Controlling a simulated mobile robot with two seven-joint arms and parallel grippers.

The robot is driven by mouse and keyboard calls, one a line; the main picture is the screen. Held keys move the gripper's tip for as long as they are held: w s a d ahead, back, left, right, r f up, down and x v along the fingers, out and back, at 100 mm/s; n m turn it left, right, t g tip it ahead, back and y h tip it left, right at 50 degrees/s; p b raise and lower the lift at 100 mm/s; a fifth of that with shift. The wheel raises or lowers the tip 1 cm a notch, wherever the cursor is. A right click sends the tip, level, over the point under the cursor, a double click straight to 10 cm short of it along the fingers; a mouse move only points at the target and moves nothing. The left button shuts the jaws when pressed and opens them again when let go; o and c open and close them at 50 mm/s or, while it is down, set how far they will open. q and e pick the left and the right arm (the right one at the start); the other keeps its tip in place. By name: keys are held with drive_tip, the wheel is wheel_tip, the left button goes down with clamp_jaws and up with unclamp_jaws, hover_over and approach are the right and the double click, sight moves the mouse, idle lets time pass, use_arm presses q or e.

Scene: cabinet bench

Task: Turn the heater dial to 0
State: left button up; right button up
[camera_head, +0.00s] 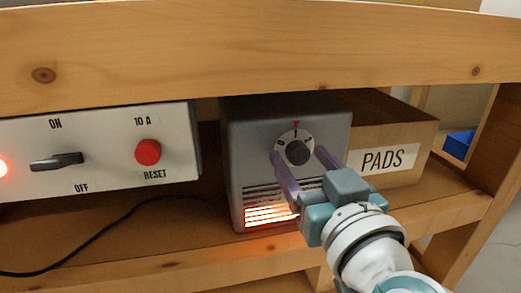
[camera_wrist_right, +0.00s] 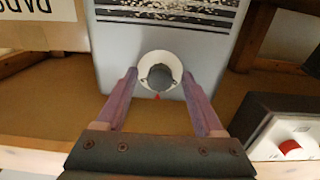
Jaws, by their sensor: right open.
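The grey heater (camera_head: 240,150) stands on the shelf with its lower grille slots glowing orange. Its dark dial knob (camera_head: 298,152) sits on a white face with a red mark above it. The marking at the red mark is too small to read for sure. My right gripper (camera_head: 299,158) is open, with one finger on each side of the dial, and nothing is held. In the right wrist view the heater (camera_wrist_right: 115,65) appears upside down, and the knob (camera_wrist_right: 160,77) lies between and just beyond the fingertips (camera_wrist_right: 163,72); contact cannot be told. My left gripper is not in view.
A switch box (camera_head: 100,125) with a lever, a red reset button (camera_head: 148,152) and a lit red lamp stands left of the heater. A cardboard box (camera_head: 425,145) labelled PADS stands right of it. A wooden beam (camera_head: 250,50) crosses above. A black cable (camera_head: 85,245) lies on the shelf.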

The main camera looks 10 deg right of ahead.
clamp_jaws()
idle(0.6)
